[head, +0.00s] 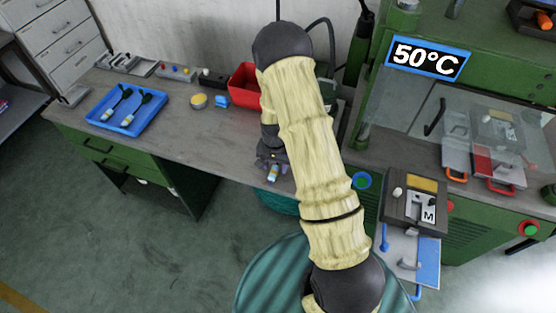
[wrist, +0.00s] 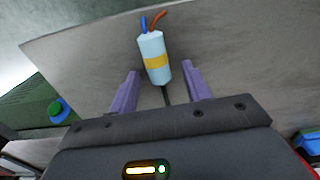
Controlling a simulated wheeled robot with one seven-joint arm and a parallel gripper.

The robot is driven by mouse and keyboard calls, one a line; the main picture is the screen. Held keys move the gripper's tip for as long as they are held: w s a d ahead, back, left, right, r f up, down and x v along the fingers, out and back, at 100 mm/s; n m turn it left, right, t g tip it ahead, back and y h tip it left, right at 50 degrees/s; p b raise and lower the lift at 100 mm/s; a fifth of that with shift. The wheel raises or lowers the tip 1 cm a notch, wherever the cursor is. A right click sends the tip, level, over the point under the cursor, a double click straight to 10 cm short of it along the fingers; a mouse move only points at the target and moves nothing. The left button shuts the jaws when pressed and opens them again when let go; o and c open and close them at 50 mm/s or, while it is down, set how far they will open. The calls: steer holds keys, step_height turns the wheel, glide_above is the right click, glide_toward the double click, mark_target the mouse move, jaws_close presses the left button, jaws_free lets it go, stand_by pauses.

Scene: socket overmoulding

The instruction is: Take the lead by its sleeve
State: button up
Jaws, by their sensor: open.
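In the wrist view a lead's sleeve (wrist: 154,52) is pale blue-white with a yellow band. Blue and orange wires leave its far end, and a dark cable runs from its near end toward my gripper's body. My gripper (wrist: 160,74) is open, with one purple finger on each side of the sleeve's near end and a gap showing on both sides. In the head view the sleeve (head: 273,173) shows small at the bench's front edge, below my gripper (head: 279,164); my arm hides part of this area. Whether the sleeve touches the bench is unclear.
A blue tray (head: 103,121) with two more leads lies at the bench's left. A red bin (head: 243,84), a blue block (head: 221,101) and a yellow round dish (head: 198,101) stand behind. The green press (head: 400,85) reading 50°C stands right. The bench (head: 185,135) is clear left of my gripper.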

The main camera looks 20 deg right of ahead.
stand_by(0.4)
jaws_close()
steer(key=shift+r, duration=0.2)
step_height(320, 180, up, 10)
steer(key=b, duration=0.1)
steer(key=shift+f, duration=0.15)
stand_by(0.6)
